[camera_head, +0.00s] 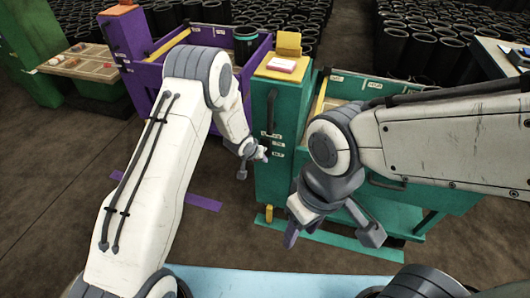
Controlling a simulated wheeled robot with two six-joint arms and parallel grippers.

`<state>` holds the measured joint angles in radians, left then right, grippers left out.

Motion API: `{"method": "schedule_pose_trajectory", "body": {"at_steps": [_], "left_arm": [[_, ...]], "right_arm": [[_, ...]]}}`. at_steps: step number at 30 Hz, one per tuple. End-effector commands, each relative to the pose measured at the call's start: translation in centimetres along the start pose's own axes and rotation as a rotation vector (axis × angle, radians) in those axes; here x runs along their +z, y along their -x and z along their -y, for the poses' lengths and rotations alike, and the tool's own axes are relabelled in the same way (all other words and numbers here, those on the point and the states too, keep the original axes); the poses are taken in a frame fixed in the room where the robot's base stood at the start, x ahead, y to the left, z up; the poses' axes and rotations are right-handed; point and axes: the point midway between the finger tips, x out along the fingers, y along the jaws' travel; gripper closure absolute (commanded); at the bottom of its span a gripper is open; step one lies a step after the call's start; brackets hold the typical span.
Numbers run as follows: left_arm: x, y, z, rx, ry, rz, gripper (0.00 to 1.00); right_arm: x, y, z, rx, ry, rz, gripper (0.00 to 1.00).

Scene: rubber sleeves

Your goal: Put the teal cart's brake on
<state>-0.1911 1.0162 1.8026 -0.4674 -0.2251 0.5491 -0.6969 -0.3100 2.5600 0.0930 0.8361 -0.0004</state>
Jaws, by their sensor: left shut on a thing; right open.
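The teal cart (292,174) stands at centre right, with a tall post at its left front corner. A dark upright bar (271,108) and several small white labels (277,144) are on the post's front face. My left gripper (252,163) is at the post's left front edge, beside the labels, shut on a small part that looks like the brake lever; the fingers mostly hide it. My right gripper (331,237) is open and empty, pointing down in front of the cart's lower part. My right arm hides much of the cart's front.
A purple cart (140,80) with a dark round container (245,42) stands at the back left. A teal strip (330,250) and a purple strip (205,201) lie on the floor. Many black sleeves (420,50) fill the back right. Floor at left is clear.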

Motion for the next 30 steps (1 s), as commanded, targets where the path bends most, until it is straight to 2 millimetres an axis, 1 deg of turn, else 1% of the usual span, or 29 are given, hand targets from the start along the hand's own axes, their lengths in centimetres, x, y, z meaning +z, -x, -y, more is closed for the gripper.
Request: {"method": "schedule_pose_trajectory", "body": {"at_steps": [1,4,18,19,20,21,30], "left_arm": [[-0.32,0.36,0.17,-0.002,0.003,0.002,1.00],[-0.24,0.34,0.46,-0.005,0.008,0.011,1.00],[-0.29,0.28,0.66,-0.007,0.010,0.014,1.00],[-0.30,0.28,0.65,-0.007,0.010,0.014,0.59],[-0.31,0.28,0.65,-0.007,0.010,0.013,0.48],[-0.30,0.28,0.65,-0.007,0.010,0.014,0.33],[-0.13,0.30,0.64,-0.007,0.010,0.017,0.33]], "right_arm": [[-0.03,0.71,0.05,0.000,0.000,0.000,0.50],[-0.05,1.06,0.08,0.000,0.000,0.000,0.50],[-0.06,1.19,0.09,0.000,0.000,0.000,0.50],[-0.06,1.19,0.09,0.000,0.000,0.000,0.50],[-0.06,1.19,0.09,0.000,0.000,0.000,0.50],[-0.06,1.19,0.09,0.000,0.000,0.000,0.50],[-0.06,1.20,0.09,0.000,0.000,0.000,0.50]]}}
